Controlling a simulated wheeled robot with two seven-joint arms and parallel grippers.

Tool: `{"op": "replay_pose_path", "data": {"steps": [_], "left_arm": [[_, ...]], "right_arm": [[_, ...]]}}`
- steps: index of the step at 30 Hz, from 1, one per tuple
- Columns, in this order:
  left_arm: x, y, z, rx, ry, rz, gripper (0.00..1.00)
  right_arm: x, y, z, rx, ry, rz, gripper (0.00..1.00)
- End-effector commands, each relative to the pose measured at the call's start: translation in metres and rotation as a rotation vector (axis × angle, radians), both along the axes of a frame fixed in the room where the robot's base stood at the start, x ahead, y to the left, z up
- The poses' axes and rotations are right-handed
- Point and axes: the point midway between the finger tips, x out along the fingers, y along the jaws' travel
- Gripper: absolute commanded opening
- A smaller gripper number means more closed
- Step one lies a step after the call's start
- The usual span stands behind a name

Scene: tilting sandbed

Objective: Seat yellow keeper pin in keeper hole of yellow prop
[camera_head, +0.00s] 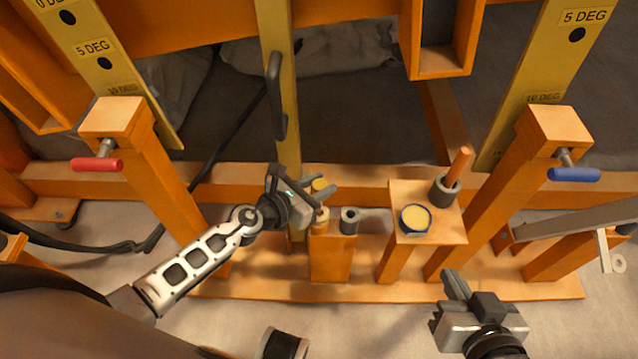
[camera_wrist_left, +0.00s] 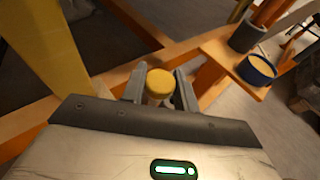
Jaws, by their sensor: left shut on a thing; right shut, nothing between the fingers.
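The yellow keeper pin, seen by its round yellow cap (camera_head: 320,186), is between the fingers of my left gripper (camera_head: 322,190), which is shut on it. The cap also shows in the left wrist view (camera_wrist_left: 160,82), with a paler body below. The pin is above or at the top of a short orange post (camera_head: 331,258); whether its lower end is in a socket is unclear. A tall yellow bar with a black handle, likely the yellow prop (camera_head: 275,40), stands just behind; I cannot make out its keeper hole. My right gripper (camera_head: 455,284) is shut and empty at the lower right.
An orange stand (camera_head: 400,192) to the right bears a blue-rimmed yellow disc (camera_head: 415,219) and a grey cup (camera_head: 444,190) holding an orange rod. Orange posts carry a red handle (camera_head: 97,164) and a blue handle (camera_head: 574,175).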

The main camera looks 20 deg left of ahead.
Motion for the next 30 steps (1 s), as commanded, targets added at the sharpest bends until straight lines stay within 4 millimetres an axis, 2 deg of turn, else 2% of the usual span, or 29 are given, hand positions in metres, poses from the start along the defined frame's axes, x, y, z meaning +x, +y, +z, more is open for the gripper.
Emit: {"op": "replay_pose_path", "data": {"steps": [10,30], "left_arm": [[0.0,0.0,0.0,-0.001,0.0,0.0,0.06],[0.0,0.0,-0.009,0.0,-0.001,0.0,0.06]], "right_arm": [[0.0,0.0,0.0,-0.001,-0.001,-0.001,0.0],[0.001,0.005,-0.017,0.0,0.025,0.019,0.0]]}}
